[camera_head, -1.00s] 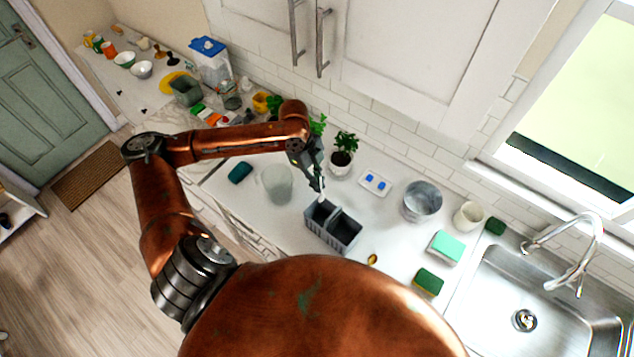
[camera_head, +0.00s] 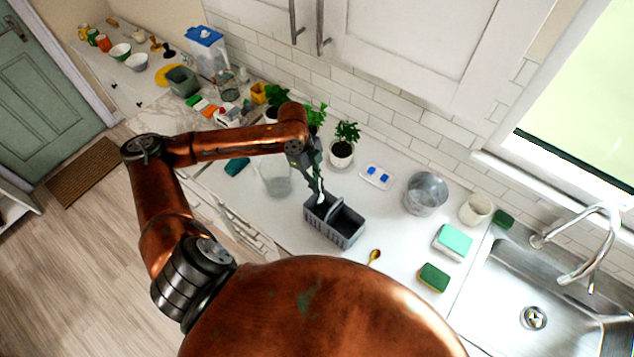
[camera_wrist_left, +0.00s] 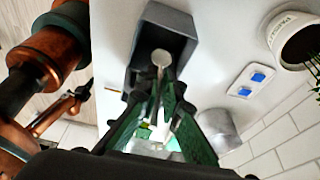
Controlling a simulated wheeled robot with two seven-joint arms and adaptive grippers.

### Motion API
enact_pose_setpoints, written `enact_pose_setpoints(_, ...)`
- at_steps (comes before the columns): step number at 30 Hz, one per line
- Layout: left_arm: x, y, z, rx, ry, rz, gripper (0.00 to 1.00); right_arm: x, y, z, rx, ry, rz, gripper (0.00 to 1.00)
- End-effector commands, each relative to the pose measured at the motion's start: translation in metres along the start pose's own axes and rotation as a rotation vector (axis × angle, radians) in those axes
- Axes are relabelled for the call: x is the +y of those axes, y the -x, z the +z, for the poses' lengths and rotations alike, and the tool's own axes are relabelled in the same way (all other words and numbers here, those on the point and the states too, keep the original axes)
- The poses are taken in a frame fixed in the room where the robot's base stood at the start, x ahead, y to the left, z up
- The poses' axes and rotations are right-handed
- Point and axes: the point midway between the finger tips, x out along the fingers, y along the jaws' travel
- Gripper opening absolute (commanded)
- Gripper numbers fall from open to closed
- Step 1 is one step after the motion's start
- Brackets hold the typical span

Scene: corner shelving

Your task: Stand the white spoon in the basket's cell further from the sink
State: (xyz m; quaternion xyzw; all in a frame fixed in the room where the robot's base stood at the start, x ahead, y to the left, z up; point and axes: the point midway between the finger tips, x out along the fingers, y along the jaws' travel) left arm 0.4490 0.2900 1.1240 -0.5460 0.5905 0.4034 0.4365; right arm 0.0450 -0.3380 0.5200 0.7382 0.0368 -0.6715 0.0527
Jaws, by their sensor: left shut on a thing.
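The grey two-cell basket (camera_head: 328,237) stands on the white counter, its left cell further from the sink. My left gripper (camera_head: 320,189) is above that left cell, pointing down, shut on the white spoon (camera_head: 321,198). Only a small pale part of the spoon shows in the head view. In the left wrist view the spoon's round white end (camera_wrist_left: 160,58) sticks out past the green-sided fingers (camera_wrist_left: 159,88) and lies over the basket's opening (camera_wrist_left: 178,14). I cannot tell how deep the spoon reaches into the cell. My right gripper is not seen.
A clear cup (camera_head: 274,180) stands left of the basket, a potted plant (camera_head: 341,153) behind it. A small tray with blue pieces (camera_head: 376,176), a metal pot (camera_head: 426,194) and sponges (camera_head: 453,242) lie towards the sink (camera_head: 530,300). A golden spoon (camera_head: 374,257) lies right of the basket.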

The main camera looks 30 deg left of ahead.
Motion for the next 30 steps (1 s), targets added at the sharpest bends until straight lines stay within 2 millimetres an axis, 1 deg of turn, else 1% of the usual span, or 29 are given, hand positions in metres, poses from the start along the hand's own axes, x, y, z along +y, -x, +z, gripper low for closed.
enact_pose_setpoints(3,0.001,-0.011,0.003,0.001,0.000,0.002,0.00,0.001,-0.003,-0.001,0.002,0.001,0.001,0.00)
enact_pose_setpoints(19,0.000,-0.049,0.015,0.001,0.001,0.001,0.00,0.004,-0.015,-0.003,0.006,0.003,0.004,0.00)
enact_pose_setpoints(24,0.000,-0.056,0.016,0.002,0.001,0.001,0.00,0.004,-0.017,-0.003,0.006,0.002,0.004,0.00)
enact_pose_setpoints(30,0.000,-0.057,0.017,0.002,0.000,0.000,0.00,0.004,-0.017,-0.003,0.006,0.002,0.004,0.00)
